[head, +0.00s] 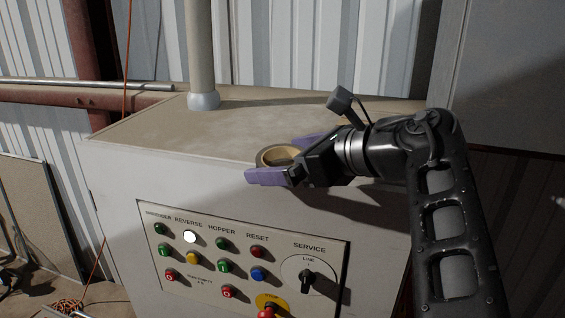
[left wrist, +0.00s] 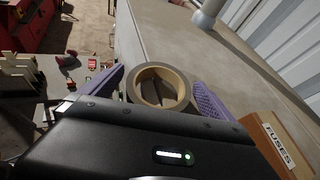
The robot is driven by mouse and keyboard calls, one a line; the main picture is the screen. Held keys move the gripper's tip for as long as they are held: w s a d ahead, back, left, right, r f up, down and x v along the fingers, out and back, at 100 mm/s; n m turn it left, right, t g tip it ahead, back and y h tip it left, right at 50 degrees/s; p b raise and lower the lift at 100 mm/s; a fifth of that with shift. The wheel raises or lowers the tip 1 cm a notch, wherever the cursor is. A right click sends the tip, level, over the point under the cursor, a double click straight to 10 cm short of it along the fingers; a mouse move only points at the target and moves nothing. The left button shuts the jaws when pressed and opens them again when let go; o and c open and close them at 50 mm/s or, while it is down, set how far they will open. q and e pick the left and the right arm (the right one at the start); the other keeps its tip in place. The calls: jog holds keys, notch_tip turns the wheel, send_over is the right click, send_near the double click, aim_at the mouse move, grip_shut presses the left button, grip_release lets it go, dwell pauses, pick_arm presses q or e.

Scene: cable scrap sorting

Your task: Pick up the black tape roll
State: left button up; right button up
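The tape roll (head: 278,155) has a dark outside and a tan inner ring. It is at the top of the grey cabinet, close to its front edge in the head view. My left gripper (head: 283,160) has its purple fingers on either side of the roll. In the left wrist view the roll (left wrist: 145,77) sits between the two fingertips (left wrist: 160,88), very close to both. I cannot tell whether the fingers press on it or whether it rests on the top. My right gripper does not show.
The cabinet top (head: 165,128) is mostly bare, with a pale post (head: 201,60) at the back. The control panel (head: 215,282) is on the front face. A brown box marked FUSES (left wrist: 268,135) stands beside the gripper in the left wrist view.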

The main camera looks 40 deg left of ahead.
pick_arm(q)
jog(key=c, duration=1.4)
jog(key=shift+r, duration=0.1)
